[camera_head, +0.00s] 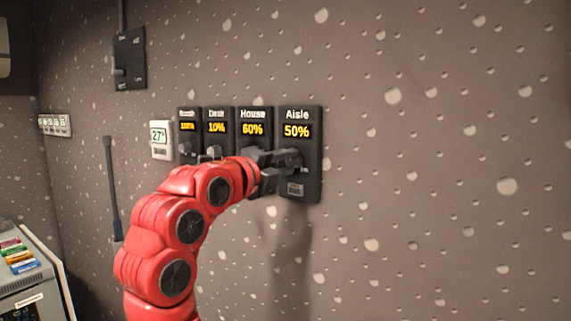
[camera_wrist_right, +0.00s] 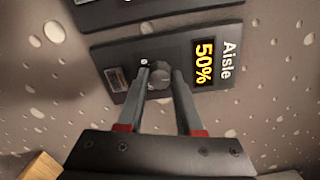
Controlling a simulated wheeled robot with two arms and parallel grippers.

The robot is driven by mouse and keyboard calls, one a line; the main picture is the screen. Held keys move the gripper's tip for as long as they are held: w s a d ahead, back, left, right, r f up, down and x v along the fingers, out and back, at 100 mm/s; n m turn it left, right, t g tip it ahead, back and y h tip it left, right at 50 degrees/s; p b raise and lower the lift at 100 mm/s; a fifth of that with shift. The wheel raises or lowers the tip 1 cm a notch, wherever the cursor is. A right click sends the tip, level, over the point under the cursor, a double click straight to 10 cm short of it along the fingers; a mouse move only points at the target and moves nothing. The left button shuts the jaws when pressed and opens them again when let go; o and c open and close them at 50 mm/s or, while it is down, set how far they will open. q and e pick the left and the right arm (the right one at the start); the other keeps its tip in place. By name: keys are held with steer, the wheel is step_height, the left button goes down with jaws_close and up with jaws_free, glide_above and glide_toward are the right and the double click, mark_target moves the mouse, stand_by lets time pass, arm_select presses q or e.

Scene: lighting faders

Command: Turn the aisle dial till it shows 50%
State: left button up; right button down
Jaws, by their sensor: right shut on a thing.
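The Aisle panel (camera_head: 313,176) is a dark wall plate at the right end of a row of similar panels. Its yellow display (camera_head: 297,132) reads 50%, and it reads the same in the right wrist view (camera_wrist_right: 204,63). The aisle dial (camera_wrist_right: 159,75) is a round dark knob on the panel. My right gripper (camera_head: 292,160) reaches the panel from the left; in the right wrist view its two fingers (camera_wrist_right: 160,82) stand on either side of the knob, shut on it. In the head view the gripper hides most of the knob. My left gripper is not in view.
House (camera_head: 253,116), reading 60%, and Desk (camera_head: 217,115), reading 10%, sit left of Aisle with another panel beyond. A white 27° thermostat (camera_head: 161,140) is farther left. A grey console (camera_head: 32,285) stands at lower left. The wall right of Aisle is clear.

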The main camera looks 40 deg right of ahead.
steer(key=shift+f+m, duration=0.1)
steer(key=shift+m, duration=0.2)
steer(key=c, duration=0.6)
jaws_free()
steer(key=shift+o, duration=0.2)
steer(key=b+v, duration=0.2)
steer(key=v, duration=1.5)
steer(key=shift+a, duration=0.2)
